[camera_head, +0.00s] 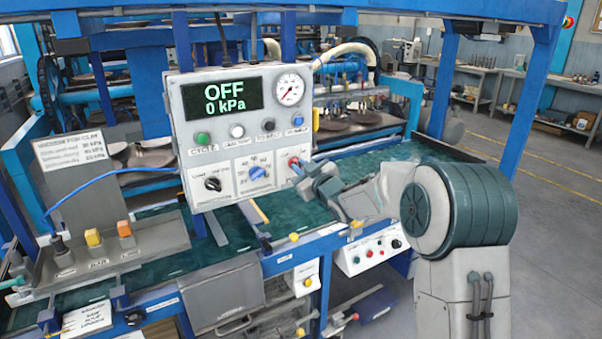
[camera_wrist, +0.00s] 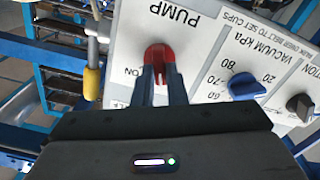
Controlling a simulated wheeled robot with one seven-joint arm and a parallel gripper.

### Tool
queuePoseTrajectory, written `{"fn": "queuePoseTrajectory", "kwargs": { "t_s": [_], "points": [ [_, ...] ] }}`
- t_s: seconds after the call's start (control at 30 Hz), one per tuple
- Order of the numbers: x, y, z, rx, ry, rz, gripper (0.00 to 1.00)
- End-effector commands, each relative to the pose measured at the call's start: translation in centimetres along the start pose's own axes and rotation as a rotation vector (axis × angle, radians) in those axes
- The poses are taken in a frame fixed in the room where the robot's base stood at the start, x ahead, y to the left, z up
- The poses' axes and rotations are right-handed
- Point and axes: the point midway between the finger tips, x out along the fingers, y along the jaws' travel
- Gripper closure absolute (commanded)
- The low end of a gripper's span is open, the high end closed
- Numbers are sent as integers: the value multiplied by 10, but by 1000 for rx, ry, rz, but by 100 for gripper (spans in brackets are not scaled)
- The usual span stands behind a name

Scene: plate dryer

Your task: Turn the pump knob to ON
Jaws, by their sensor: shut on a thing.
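The red pump knob (camera_wrist: 159,58) sits on the grey control panel, under the upside-down word PUMP in the wrist view. The word ON shows beside it. My gripper (camera_wrist: 160,76) has its two fingers closed around the knob's handle. In the head view my gripper (camera_head: 302,168) reaches the panel's lower right corner, where a bit of the red knob (camera_head: 293,161) shows. The panel display (camera_head: 222,96) reads OFF and 0 kPa. The fingers hide part of the knob, so its exact angle is hard to tell.
On the control panel (camera_head: 182,120), a blue vacuum knob (camera_head: 258,172) and a black knob (camera_head: 212,184) sit left of my gripper. A pressure gauge (camera_head: 290,90) and several buttons are above. In the wrist view, a yellow-handled part (camera_wrist: 92,82) hangs beside the panel edge.

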Motion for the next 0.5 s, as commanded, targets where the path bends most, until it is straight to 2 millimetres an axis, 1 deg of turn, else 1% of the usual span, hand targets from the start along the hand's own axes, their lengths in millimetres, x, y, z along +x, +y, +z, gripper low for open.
{"fn": "queuePoseTrajectory", "kwargs": {
  "t_s": [0.5],
  "points": [
    [0, 4, 1, 491, 0, 1, 100]
  ]
}}
